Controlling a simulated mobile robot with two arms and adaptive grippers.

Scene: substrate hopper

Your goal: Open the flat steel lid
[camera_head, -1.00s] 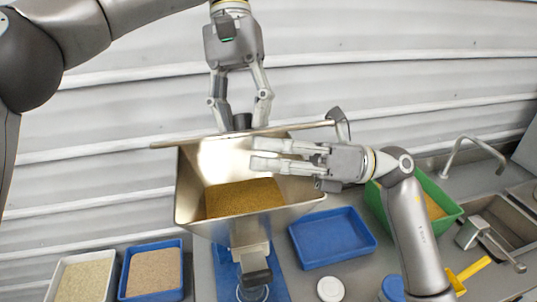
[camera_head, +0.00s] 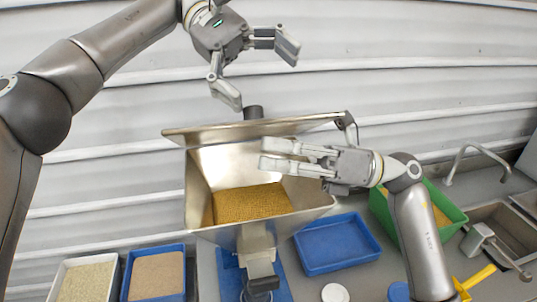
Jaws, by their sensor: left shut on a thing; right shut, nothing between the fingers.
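The flat steel lid (camera_head: 205,134) is a thin plate seen almost edge-on along the back of the steel hopper (camera_head: 200,180). It stands open, with a dark knob (camera_head: 253,112) on its far side. The hopper mouth is uncovered and shows golden-brown substrate (camera_head: 250,203).
An empty blue tray (camera_head: 335,245) is right of the hopper, with a green bin (camera_head: 455,212) beyond it. A white tray (camera_head: 62,270) and a filled blue tray (camera_head: 128,262) stand at lower left. A sink (camera_head: 500,215) is at far right. Corrugated wall stands behind.

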